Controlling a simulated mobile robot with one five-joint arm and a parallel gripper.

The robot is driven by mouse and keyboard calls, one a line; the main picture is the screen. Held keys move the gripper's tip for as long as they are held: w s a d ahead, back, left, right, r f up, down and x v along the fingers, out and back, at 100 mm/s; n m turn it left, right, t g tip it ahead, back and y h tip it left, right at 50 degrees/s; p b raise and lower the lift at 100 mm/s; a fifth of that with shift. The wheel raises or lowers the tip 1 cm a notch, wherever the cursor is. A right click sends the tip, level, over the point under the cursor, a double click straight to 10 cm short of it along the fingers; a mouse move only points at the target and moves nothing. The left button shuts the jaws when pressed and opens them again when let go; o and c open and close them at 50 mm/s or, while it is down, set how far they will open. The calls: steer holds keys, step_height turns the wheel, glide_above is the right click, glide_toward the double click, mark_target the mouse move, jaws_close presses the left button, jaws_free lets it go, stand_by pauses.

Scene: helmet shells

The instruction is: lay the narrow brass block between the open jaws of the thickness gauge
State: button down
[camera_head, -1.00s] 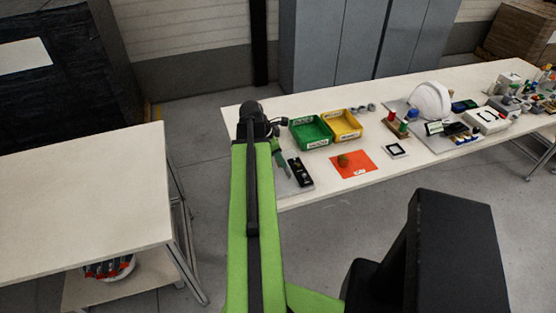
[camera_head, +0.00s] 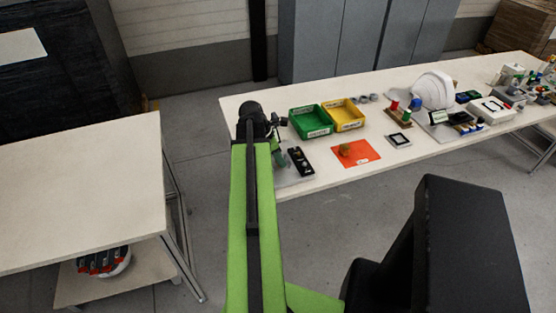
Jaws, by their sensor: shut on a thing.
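My gripper (camera_head: 279,124) is small and dark at the far end of my green arm, over the left end of the long table. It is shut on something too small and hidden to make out. I cannot pick out the narrow brass block for certain. Below the gripper, a grey-green upright thing (camera_head: 279,157) stands on a grey plate, partly behind my arm. It may be the thickness gauge, but its jaws cannot be made out. A black block with round light marks (camera_head: 301,161) lies just right of it.
A green bin (camera_head: 310,121) and a yellow bin (camera_head: 345,115) stand behind. An orange mat (camera_head: 368,152) with a small olive-brown thing lies to the right. A white helmet shell (camera_head: 434,91) and several devices crowd the right half. A bare table (camera_head: 80,195) stands at left.

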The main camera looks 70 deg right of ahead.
steer(key=shift+f+b, duration=0.45)
steer(key=shift+f, duration=0.05)
steer(key=c, duration=0.8)
jaws_free()
steer(key=shift+c, duration=0.2)
steer(key=shift+r, duration=0.1)
steer(key=p+v, duration=1.6)
steer(key=v, duration=0.1)
steer(key=shift+r, duration=0.2)
steer(key=shift+a, duration=0.1)
